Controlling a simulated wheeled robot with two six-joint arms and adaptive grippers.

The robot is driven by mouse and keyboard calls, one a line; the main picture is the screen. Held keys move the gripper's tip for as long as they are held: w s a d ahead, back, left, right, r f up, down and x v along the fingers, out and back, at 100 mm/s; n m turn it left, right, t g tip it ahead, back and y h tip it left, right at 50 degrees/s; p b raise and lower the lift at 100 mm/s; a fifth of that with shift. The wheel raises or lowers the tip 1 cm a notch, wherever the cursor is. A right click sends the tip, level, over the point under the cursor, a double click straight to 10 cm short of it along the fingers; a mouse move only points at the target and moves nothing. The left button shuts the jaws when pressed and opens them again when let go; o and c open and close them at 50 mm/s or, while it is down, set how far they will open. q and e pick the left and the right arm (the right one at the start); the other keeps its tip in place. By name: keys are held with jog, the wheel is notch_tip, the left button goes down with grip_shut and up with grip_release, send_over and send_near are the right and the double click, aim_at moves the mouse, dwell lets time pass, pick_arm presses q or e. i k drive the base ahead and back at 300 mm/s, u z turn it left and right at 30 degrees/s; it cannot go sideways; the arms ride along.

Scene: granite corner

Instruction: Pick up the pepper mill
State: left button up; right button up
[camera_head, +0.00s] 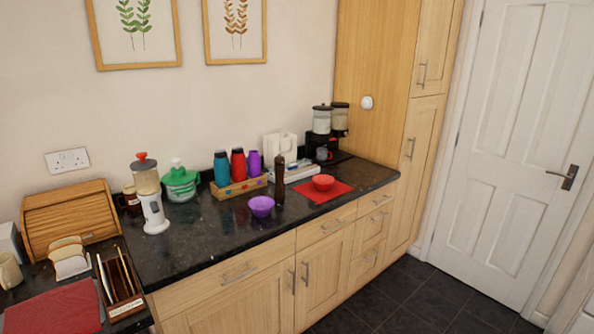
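The pepper mill (280,182) is a tall, slim, dark brown mill. It stands upright on the black granite counter (200,238), between the purple bowl and the red mat. Nothing in front of it hides it. Neither of my grippers shows in the head view.
A purple bowl (261,206) stands just left of the mill. A red bowl (323,183) sits on a red mat (337,192) to its right. Behind are a wooden crate (229,192) of coloured bottles and a white holder (279,147). The front counter strip is clear.

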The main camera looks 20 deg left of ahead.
aim_at(280, 171)
jog(key=z, duration=0.65)
jog(key=i, duration=0.85)
jog(key=z, duration=0.45)
